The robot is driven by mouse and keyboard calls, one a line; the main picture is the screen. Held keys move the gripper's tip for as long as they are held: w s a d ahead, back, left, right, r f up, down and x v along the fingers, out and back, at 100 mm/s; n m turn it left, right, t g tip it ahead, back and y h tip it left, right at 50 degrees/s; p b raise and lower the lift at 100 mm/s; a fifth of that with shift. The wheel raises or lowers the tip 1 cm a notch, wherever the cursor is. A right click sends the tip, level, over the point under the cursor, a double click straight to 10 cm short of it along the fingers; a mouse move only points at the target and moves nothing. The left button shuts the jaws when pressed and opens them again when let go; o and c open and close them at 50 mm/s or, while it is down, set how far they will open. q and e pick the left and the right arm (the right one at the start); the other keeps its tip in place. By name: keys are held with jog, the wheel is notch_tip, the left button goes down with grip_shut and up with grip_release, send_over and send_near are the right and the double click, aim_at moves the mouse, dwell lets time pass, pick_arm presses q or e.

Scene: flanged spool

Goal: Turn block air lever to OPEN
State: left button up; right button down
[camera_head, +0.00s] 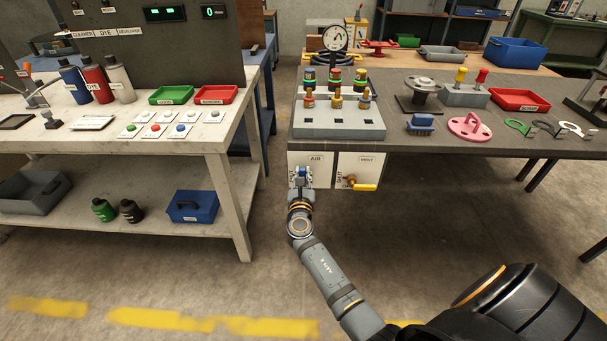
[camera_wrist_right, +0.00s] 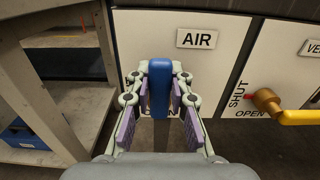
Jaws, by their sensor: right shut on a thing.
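The blue air lever (camera_wrist_right: 160,88) is on the white panel marked AIR (camera_head: 309,169) below the front edge of the right table. In the right wrist view it stands upright between my right gripper's fingers. My right gripper (camera_wrist_right: 160,100) is shut on the lever, with a finger on each side. In the head view the gripper (camera_head: 301,178) reaches up to the panel and covers most of the lever. The lettering behind the lever is mostly hidden. My left gripper is in neither view.
A yellow lever (camera_head: 364,187) with a brass valve sits on the neighbouring panel to the right, with SHUT and OPEN lettering. The white workbench (camera_head: 232,180) stands to the left. The floor below the panels is clear.

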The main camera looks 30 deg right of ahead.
jog(key=c, duration=1.2)
grip_release()
jog(key=shift+s+a, duration=0.15)
jog(key=v, duration=0.7)
